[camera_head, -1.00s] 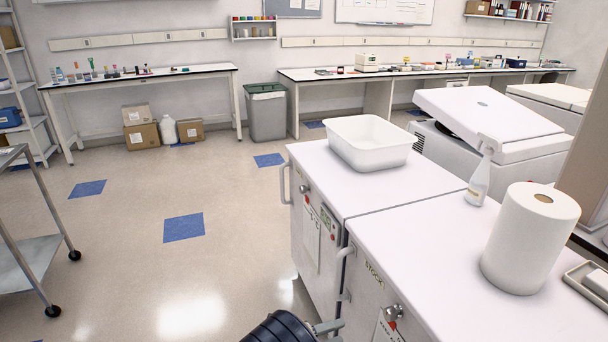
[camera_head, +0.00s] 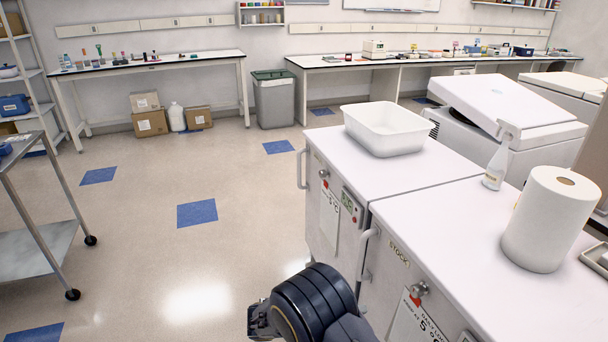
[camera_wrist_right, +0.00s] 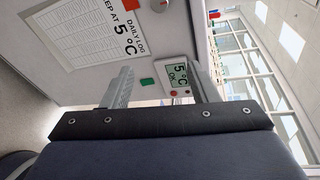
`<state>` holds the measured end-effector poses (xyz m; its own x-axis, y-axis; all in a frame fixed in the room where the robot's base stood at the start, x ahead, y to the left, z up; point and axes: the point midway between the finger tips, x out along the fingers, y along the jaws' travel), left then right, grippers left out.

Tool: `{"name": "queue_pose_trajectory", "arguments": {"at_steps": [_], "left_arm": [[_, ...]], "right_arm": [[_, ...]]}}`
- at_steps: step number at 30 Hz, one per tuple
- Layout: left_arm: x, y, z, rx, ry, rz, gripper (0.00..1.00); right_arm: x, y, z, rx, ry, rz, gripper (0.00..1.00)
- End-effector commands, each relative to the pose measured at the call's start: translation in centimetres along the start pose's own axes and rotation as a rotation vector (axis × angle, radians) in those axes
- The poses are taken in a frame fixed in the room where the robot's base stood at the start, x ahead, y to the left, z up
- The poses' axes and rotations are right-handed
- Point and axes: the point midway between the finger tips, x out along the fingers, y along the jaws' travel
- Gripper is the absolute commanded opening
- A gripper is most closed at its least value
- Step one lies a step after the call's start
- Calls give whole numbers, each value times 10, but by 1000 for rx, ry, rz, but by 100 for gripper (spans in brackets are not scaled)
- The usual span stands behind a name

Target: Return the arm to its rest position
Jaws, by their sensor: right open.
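My right arm (camera_head: 310,305) comes in at the bottom middle of the head view, over the floor just left of the white cabinet fronts. Its gripper fingers cannot be made out there. In the right wrist view my right gripper (camera_wrist_right: 161,72) is open, with two grey fingers apart and nothing between them. It faces a cabinet front with a "5 °C OK" display (camera_wrist_right: 178,75) and a daily log sheet (camera_wrist_right: 85,35). I cannot tell the exact gap to the front. My left gripper is in neither view.
The white cabinets (camera_head: 425,185) stand close to the right of my arm, with protruding handles (camera_head: 363,254). On top are a white tub (camera_head: 385,142), a spray bottle (camera_head: 496,166) and a paper roll (camera_head: 540,225). A metal cart (camera_head: 40,255) stands at left. The floor between is clear.

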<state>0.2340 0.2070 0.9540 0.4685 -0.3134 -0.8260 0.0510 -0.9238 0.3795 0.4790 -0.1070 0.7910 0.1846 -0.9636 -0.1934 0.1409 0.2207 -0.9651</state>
Motion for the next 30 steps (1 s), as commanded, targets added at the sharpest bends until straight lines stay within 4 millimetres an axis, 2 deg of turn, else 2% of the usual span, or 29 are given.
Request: {"name": "queue_pose_trajectory", "arguments": {"at_steps": [8, 11, 16, 23, 30], "left_arm": [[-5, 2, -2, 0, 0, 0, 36], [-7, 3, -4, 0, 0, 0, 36], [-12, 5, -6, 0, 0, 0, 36], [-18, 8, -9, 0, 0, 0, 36], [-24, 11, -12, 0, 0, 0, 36]], "right_arm": [[33, -46, -20, 298, 253, 193, 54], [46, -70, -35, 473, 403, 279, 54], [63, -115, -73, 867, 752, 415, 54], [63, -170, -128, 1409, 1269, 477, 54], [43, -217, -177, 1929, 1852, 399, 54]]}}
